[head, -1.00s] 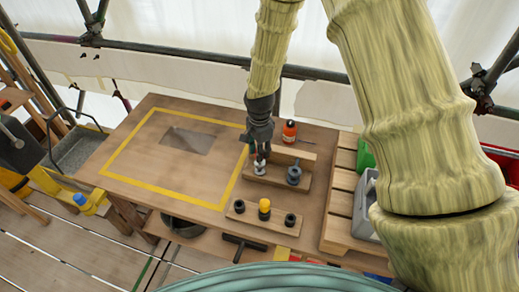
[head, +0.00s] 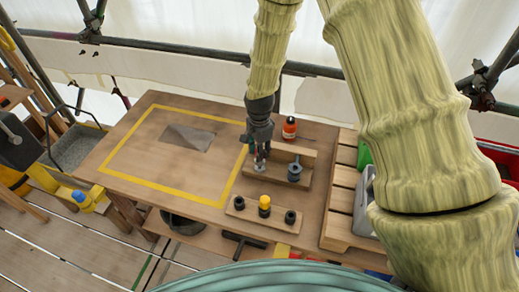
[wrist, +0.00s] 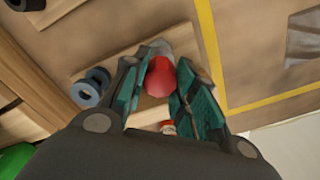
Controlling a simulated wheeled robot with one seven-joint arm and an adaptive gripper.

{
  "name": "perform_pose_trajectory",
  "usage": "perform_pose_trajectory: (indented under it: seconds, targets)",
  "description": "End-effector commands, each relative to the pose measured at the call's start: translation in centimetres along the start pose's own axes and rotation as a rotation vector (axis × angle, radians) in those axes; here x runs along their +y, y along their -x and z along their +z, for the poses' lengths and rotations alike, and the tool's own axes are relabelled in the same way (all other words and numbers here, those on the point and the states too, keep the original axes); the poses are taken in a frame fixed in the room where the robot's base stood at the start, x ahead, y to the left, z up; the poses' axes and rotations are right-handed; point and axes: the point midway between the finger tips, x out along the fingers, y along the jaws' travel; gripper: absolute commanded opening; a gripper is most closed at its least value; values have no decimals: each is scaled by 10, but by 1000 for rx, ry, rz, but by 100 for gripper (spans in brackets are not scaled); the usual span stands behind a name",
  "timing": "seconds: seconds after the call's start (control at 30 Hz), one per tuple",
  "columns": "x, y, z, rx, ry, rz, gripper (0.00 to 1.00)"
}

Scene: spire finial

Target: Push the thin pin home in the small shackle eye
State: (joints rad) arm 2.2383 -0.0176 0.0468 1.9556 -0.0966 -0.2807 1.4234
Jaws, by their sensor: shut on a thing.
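My gripper (head: 261,158) points down over the left end of a wooden fixture (head: 276,180) on the bench. In the wrist view, its teal-padded fingers (wrist: 162,88) are closed around a red rounded head (wrist: 160,77), which looks like the thin pin's. The small grey shackle (head: 260,168) is just below the fingertips; its grey edge also shows past the red head in the wrist view (wrist: 158,46). The pin's shank and the shackle's eye are hidden, so I cannot tell how deep the pin sits. A larger dark shackle (head: 294,173) stands to the right on the fixture.
An orange bottle (head: 289,129) stands behind the fixture. In front is a wooden strip (head: 279,221) with a yellow-topped piece (head: 264,205) between dark round pieces. A slatted wooden pallet (head: 342,195) is at right. The yellow-outlined bench area at left is mostly clear around a grey patch (head: 187,138).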

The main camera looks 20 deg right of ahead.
Motion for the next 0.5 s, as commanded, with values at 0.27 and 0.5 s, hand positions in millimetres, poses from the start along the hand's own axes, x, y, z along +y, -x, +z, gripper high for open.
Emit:
perform_pose_trajectory:
  seconds: [0.27, 0.5]
  targets:
    - [0, -6, 0, 0, 0, 0, 0]
    - [0, -10, 0, 0, 0, 0, 0]
